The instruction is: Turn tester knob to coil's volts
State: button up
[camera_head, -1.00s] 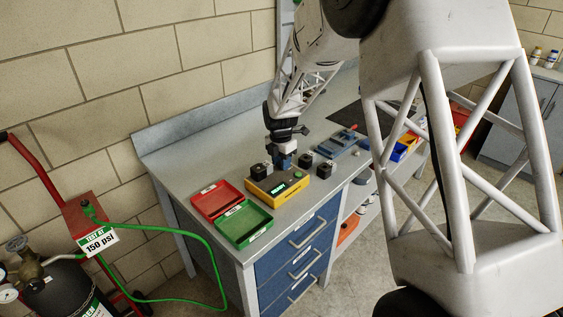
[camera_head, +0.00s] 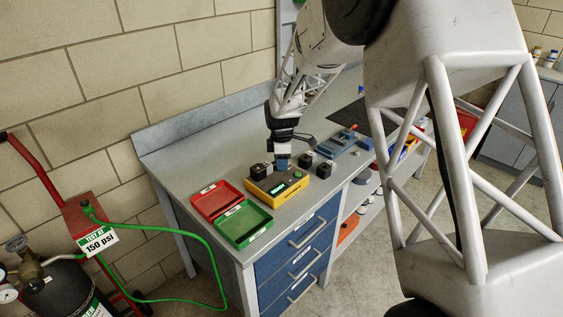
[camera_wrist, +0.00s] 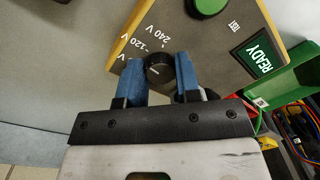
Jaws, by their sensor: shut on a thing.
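The yellow tester (camera_head: 290,192) sits on the bench with a lit display; in the wrist view its grey face (camera_wrist: 200,40) shows a screen reading READY. Its black knob (camera_wrist: 158,72) is between the blue fingers of my gripper (camera_wrist: 160,80), which are shut on it. A light line on the knob shows, but its exact setting is hard to tell. Marks 120 V and 240 V are printed just above the knob, with another V mark partly cut off at left. A green round button (camera_wrist: 208,5) is at the top. In the head view my gripper (camera_head: 283,164) is down at the tester.
Small black coils (camera_head: 308,158) stand near the tester. A red tray (camera_head: 214,199) and a green tray (camera_head: 243,224) lie to its left. A blue fixture (camera_head: 342,143) and a dark mat lie to its right. The bench behind the trays is clear.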

jog(key=shift+m, duration=0.3)
jog(key=o, duration=0.9)
jog(key=shift+o, duration=0.2)
jog(key=shift+r, duration=0.1)
jog(key=shift+w+r, duration=0.15)
jog(key=shift+r, duration=3.65)
